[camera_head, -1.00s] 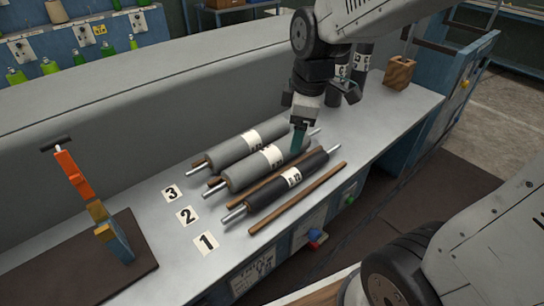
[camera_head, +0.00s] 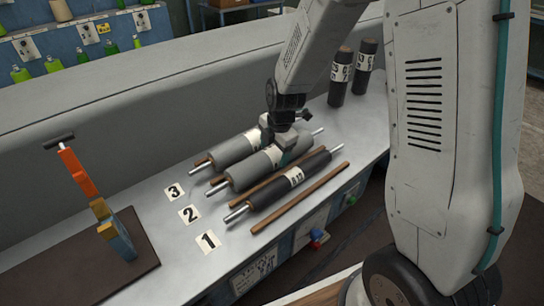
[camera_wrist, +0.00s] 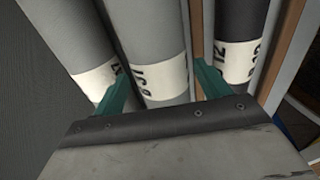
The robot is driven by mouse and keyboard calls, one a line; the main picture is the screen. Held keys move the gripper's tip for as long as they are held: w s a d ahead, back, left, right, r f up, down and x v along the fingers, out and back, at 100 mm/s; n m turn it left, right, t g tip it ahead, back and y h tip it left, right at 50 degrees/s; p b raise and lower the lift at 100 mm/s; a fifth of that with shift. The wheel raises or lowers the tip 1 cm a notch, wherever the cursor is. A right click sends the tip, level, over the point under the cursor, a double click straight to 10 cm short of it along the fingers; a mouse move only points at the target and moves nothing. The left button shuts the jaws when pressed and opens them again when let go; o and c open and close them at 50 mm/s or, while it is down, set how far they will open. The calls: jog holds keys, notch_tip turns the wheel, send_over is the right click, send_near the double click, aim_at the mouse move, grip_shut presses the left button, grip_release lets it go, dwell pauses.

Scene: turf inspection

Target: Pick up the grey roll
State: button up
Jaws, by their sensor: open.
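Two grey rolls with white labels lie side by side on the bench. The middle grey roll (camera_head: 248,172) lies by card 2, and the far grey roll (camera_head: 230,152) lies by card 3. My gripper (camera_head: 277,138) points down over the middle roll near its label. In the wrist view my gripper (camera_wrist: 160,80) is open, with one teal finger on each side of the middle grey roll (camera_wrist: 147,35). The left finger is in the gap beside the far grey roll (camera_wrist: 65,35). Whether the fingers touch the middle roll cannot be told.
A black roll (camera_head: 272,197) lies on the near side, with wooden strips (camera_head: 300,198) alongside. Two dark rolls (camera_head: 341,85) stand upright at the back right. An orange tool stand (camera_head: 95,205) is at left. The bench by the number cards (camera_head: 189,214) is clear.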

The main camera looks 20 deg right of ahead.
jog(key=shift+w+a+f, duration=0.1)
jog(key=shift+w+f, duration=0.05)
jog(key=shift+f, duration=0.75)
jog(key=shift+r, duration=0.1)
jog(key=c, duration=1.5)
